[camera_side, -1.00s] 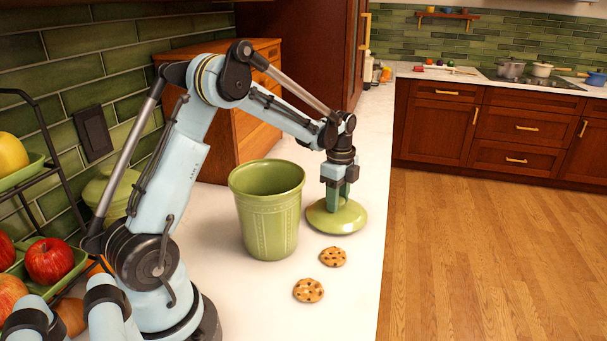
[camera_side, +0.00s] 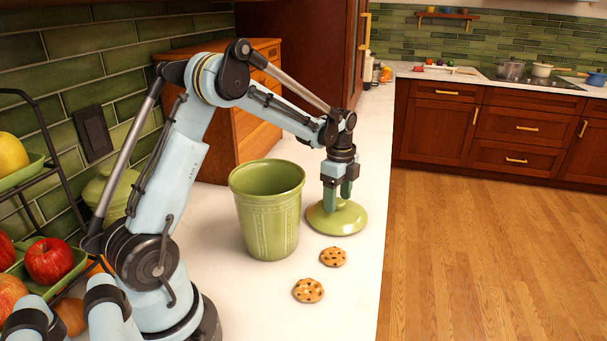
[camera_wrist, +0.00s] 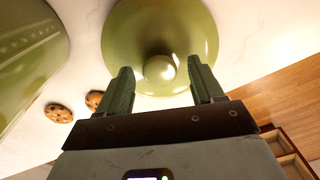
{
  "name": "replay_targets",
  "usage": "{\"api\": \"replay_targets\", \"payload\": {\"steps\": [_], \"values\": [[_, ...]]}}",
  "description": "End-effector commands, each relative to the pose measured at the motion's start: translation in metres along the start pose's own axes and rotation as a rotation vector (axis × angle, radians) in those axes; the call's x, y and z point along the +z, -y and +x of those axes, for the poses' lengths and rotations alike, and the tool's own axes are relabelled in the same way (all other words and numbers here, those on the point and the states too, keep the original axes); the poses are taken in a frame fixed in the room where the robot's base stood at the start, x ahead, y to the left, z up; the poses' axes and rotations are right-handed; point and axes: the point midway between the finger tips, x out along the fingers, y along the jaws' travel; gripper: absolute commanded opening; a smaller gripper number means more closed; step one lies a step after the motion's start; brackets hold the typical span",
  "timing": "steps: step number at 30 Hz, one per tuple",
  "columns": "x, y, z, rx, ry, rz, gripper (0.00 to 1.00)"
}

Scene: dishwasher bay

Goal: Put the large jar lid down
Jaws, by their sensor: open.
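The large jar lid (camera_side: 338,218) is a round, olive-green disc lying on the white counter, close to its right edge. Its knob shows in the wrist view, in the middle of the lid (camera_wrist: 160,68). My gripper (camera_side: 338,204) is right above the lid, pointing down. In the wrist view my gripper (camera_wrist: 164,80) has its two green fingers spread, one on each side of the knob, with clear gaps to it. The fingers hold nothing. The green jar (camera_side: 267,215) stands open and upright to the left of the lid.
Two cookies, a nearer one (camera_side: 308,290) and a farther one (camera_side: 333,257), lie on the counter (camera_side: 345,300) in front of the lid. A wooden drawer cabinet (camera_side: 255,135) stands behind the jar. The counter's right edge drops to the wooden floor (camera_side: 480,260).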

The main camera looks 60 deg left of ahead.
Motion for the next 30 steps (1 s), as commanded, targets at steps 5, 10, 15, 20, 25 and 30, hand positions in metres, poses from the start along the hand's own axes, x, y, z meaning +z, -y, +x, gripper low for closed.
{"api": "replay_targets", "payload": {"steps": [5,10,15,20,25,30], "values": [[0.000,0.000,-0.031,0.000,0.000,0.000,0.67],[0.000,0.000,-0.066,0.000,0.000,0.000,0.67],[0.000,0.000,-0.093,0.001,0.000,0.000,0.67],[0.000,0.000,-0.108,0.001,0.000,0.000,0.67],[-0.004,-0.005,-0.117,-0.015,-0.001,-0.026,0.67],[-0.025,-0.031,-0.131,-0.095,-0.019,-0.177,0.67]]}}
